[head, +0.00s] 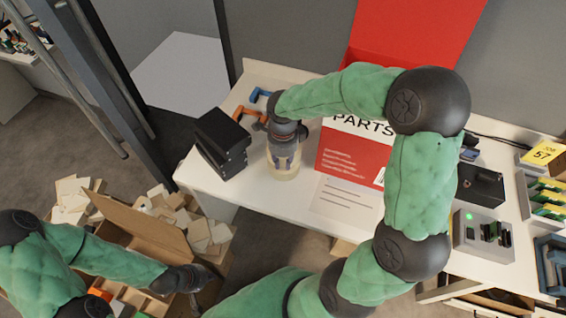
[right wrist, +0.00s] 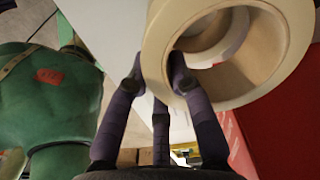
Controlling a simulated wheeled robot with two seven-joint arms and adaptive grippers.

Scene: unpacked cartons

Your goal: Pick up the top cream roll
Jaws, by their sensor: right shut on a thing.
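The cream roll (head: 284,174) is at the left part of the white table, below my right gripper (head: 286,148), just left of the red parts box. In the right wrist view, the roll (right wrist: 160,45) fills the upper right. My right gripper (right wrist: 160,82) is shut on its wall, with one finger at the hole and another outside. A second cream ring (right wrist: 228,42) shows through the hole. I cannot tell whether the held roll touches anything beneath. My left gripper (head: 193,279) is low at the left over an open carton; its opening is unclear.
The red parts box (head: 345,155) stands close right of the roll. A black device (head: 220,143) is close on its left, with orange (head: 250,114) and blue (head: 262,94) clamp-like items behind. The open carton (head: 140,225) with scattered pieces is on the floor.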

